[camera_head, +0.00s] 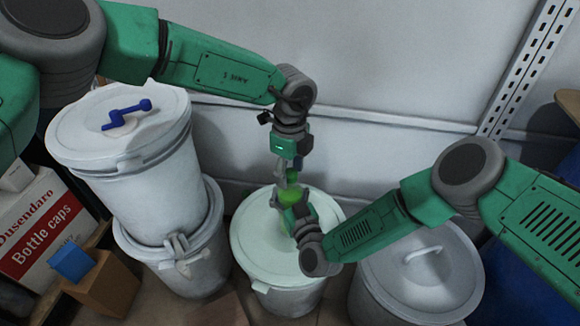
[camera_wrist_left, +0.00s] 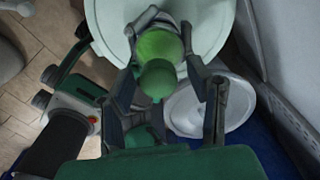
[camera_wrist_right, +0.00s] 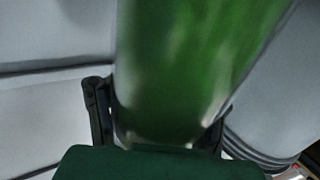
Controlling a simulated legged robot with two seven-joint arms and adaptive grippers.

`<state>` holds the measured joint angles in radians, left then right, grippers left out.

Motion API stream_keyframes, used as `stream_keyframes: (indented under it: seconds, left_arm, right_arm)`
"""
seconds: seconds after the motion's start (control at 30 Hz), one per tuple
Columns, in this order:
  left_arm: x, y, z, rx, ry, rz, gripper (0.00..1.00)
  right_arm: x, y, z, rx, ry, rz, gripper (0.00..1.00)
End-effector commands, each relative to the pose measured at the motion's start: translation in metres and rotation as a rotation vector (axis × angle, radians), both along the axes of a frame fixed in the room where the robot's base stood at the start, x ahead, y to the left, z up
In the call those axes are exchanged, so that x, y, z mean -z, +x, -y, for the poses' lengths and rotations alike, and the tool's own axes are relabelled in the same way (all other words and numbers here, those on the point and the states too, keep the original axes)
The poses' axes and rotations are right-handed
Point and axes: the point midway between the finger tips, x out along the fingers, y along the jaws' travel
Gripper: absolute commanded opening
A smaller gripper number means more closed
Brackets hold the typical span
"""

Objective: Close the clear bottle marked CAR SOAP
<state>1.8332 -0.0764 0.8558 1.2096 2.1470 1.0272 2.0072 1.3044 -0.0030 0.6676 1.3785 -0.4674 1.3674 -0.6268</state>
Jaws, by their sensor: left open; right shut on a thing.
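The bottle (camera_head: 291,196) with green contents is above the pale lid of the middle drum; no lettering is readable. My right gripper (camera_head: 297,213) is shut on its body, which fills much of the right wrist view (camera_wrist_right: 190,65). My left gripper (camera_head: 288,172) is above the bottle, pointing down. In the left wrist view its fingers are open, one on each side of the bottle (camera_wrist_left: 160,45). A smaller round green part (camera_wrist_left: 158,79), seemingly the cap, lies between these fingers. I cannot tell how it sits on the neck.
The middle drum (camera_head: 254,254) stands below the grippers. Two stacked white drums (camera_head: 158,185) stand left, with a blue handled object (camera_head: 126,113) on top. A grey lidded drum (camera_head: 440,285) stands right. A bottle caps box (camera_head: 38,228) is far left; the wall is close behind.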

Motion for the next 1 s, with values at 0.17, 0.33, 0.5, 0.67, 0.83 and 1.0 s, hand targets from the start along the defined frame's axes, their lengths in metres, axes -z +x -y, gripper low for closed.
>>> stream_keyframes:
  seconds: [0.17, 0.33, 0.5, 0.67, 0.83, 1.0]
  left_arm:
    - [-0.0001, 0.0000, 0.0000, 0.000, 0.000, 0.000, 0.32]
    - [-0.0003, 0.0002, 0.0002, 0.000, -0.001, 0.000, 0.00]
    - [-0.0006, 0.0006, 0.0003, 0.006, -0.002, 0.001, 0.00]
    - [0.0000, 0.0007, 0.0005, 0.174, -0.004, -0.001, 0.00]
    - [0.0003, 0.0014, 0.0013, 0.561, -0.006, 0.000, 0.00]
    - [0.0001, 0.0021, 0.0021, 0.958, -0.005, 0.002, 0.00]
  right_arm:
    - [0.0002, -0.0005, -0.0004, -0.001, 0.001, -0.001, 0.00]
    - [0.0003, -0.0007, -0.0008, -0.002, 0.001, -0.001, 0.00]
    - [0.0003, -0.0010, -0.0012, -0.003, 0.001, -0.001, 0.00]
    - [0.0003, -0.0014, -0.0016, -0.004, 0.000, -0.001, 0.00]
    - [0.0003, -0.0016, -0.0019, -0.005, 0.000, -0.001, 0.00]
    - [0.0003, -0.0019, -0.0024, -0.006, 0.000, -0.001, 0.00]
